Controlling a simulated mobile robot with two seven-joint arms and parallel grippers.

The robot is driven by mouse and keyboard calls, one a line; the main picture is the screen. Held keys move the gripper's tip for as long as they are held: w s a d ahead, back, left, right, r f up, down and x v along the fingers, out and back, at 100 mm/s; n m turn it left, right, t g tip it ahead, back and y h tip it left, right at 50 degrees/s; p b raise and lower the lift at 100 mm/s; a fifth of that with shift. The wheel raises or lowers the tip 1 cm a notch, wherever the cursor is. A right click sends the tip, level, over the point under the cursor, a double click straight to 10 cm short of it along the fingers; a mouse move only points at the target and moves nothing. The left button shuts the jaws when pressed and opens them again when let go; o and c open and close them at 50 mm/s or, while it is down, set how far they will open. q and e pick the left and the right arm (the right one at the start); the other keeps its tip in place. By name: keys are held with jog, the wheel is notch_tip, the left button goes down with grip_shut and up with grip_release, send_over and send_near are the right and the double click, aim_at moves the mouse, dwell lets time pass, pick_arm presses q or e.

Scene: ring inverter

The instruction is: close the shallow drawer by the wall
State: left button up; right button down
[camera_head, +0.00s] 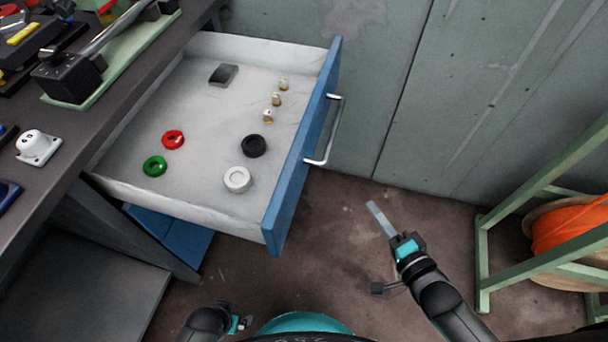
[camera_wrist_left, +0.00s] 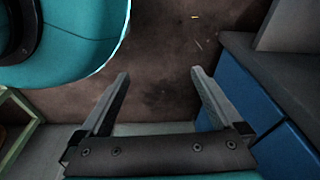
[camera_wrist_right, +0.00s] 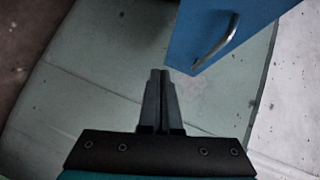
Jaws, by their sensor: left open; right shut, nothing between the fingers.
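The shallow drawer is pulled well out from under the workbench, with a white inside and a blue front (camera_head: 303,150). A silver bar handle (camera_head: 330,130) is fixed to that front, which also shows in the right wrist view (camera_wrist_right: 220,25). My right gripper (camera_head: 374,208) is shut and empty, to the right of the drawer front and apart from it. Its closed fingers (camera_wrist_right: 160,75) point toward the wall in the right wrist view. My left gripper (camera_head: 240,322) is low at the bottom of the head view. It is open and empty in the left wrist view (camera_wrist_left: 158,80).
In the drawer lie red (camera_head: 173,139), green (camera_head: 154,166), black (camera_head: 253,146) and white (camera_head: 237,179) rings and small fittings. A green rack (camera_head: 482,260) with an orange cable spool (camera_head: 570,228) stands at right. The grey-green wall (camera_head: 400,90) is behind. Floor (camera_head: 330,250) between is clear.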

notch_tip(320, 180, up, 4)
jog(key=a+m+t+y+b, duration=0.1)
jog(key=a+m+y+b, duration=0.1)
jog(key=a+y, duration=0.1)
jog(key=b, duration=0.3)
send_near(311, 147)
jog(key=w, duration=0.4)
pick_arm(q)
jog(key=w+d+r+t+b, duration=0.1)
jog(key=w+d+r, duration=0.1)
jog(key=w+r, duration=0.4)
jog(key=shift+r, duration=0.75)
pick_arm(e)
jog(key=shift+w+a, duration=0.2)
jog(key=shift+a, duration=0.55)
jog(key=shift+w+a, duration=0.2)
jog(key=shift+a, duration=0.55)
pick_arm(q)
jog(key=shift+w, duration=0.1)
